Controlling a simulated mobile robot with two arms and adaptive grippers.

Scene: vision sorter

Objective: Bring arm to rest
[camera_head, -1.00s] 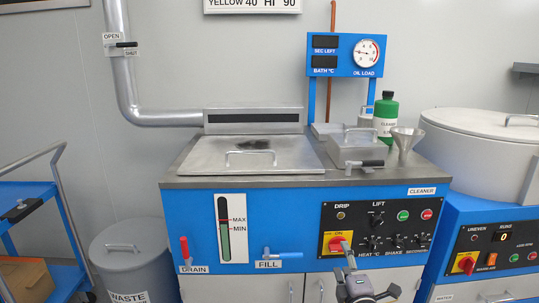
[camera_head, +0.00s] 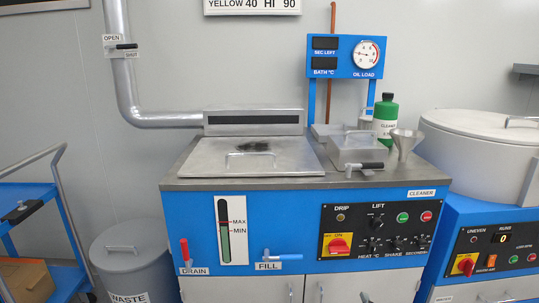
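The cleaner machine (camera_head: 290,232) stands in the middle, a blue cabinet with a steel top. Its red rotary switch (camera_head: 339,245) sits on a yellow plate on the black panel, and nothing touches it. A small grey tip, seemingly of my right gripper (camera_head: 365,297), just shows at the bottom edge. Most of that gripper is out of the picture, so its opening and anything in it are hidden. My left gripper is not in view.
A lidded tank (camera_head: 262,157), a lidded box (camera_head: 357,152), a green bottle (camera_head: 385,118) and a funnel (camera_head: 406,143) are on the top. A waste bin (camera_head: 133,262) and a blue cart (camera_head: 25,195) stand left. A round-lidded machine (camera_head: 490,150) stands right.

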